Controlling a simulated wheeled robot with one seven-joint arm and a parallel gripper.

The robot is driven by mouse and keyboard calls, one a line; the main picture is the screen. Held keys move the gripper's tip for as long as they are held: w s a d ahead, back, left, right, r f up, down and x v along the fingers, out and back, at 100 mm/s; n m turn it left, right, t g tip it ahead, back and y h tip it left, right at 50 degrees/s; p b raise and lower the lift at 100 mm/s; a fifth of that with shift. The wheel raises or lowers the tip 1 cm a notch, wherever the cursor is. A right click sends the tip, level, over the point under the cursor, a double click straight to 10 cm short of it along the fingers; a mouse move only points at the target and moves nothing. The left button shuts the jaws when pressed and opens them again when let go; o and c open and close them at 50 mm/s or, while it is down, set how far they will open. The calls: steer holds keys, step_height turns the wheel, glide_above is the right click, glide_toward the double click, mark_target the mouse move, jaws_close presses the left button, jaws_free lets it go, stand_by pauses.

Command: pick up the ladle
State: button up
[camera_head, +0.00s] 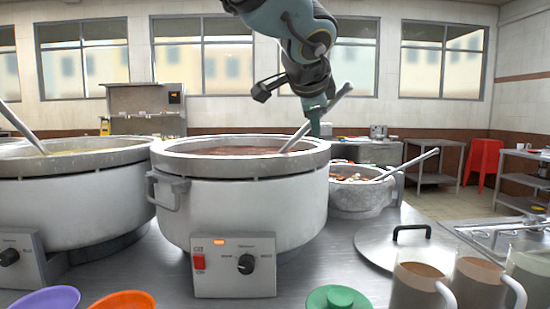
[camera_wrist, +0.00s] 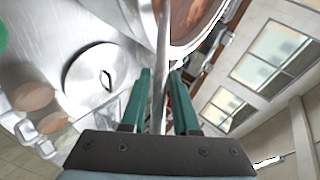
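The ladle's long metal handle (camera_head: 331,104) slants up to the right out of the middle stockpot (camera_head: 243,205), which holds reddish-brown congee. Its bowl is hidden in the pot. My gripper (camera_head: 315,112) is pointing down at the handle, above the pot's right rim. In the wrist view the handle (camera_wrist: 162,45) runs between the two green fingers of my gripper (camera_wrist: 161,85), with narrow gaps seeming to show beside it. The fingers look open around the handle, not clamped on it.
Another stockpot (camera_head: 70,195) with a ladle stands left. A smaller pot (camera_head: 360,196) with a ladle stands behind right. A lid (camera_head: 405,249), clear mugs (camera_head: 418,288), a green lid (camera_head: 338,298), and orange (camera_head: 124,300) and purple (camera_head: 48,299) bowls lie in front.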

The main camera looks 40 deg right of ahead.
jaws_close()
stand_by(1.0)
